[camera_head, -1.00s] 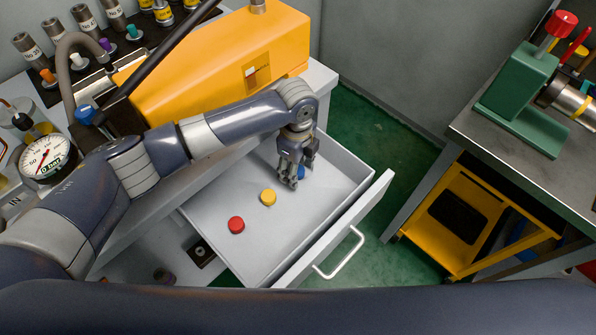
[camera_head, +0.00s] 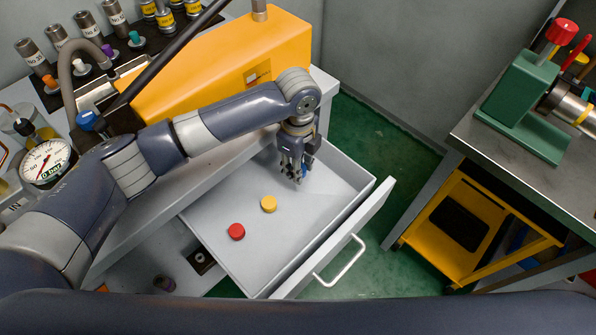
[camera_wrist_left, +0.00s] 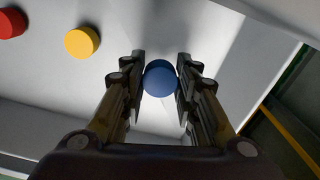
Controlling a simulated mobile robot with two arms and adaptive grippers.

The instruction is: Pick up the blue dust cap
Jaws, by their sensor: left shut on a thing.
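The blue dust cap (camera_wrist_left: 160,78) is between the fingertips of my left gripper (camera_wrist_left: 160,82) in the left wrist view, and the fingers are shut on it. In the head view my left gripper (camera_head: 297,174) points down into the open drawer (camera_head: 330,218), near its back end. There the fingers mostly hide the cap. The drawer floor lies below the cap; the height of the gap is hard to judge. My right gripper is not in view.
A yellow cap (camera_head: 269,204) and a red cap (camera_head: 236,232) lie on the drawer floor. The drawer front has a handle (camera_head: 340,260). A yellow machine (camera_head: 225,65) stands on the bench behind. A green vise (camera_head: 522,95) stands on the right bench.

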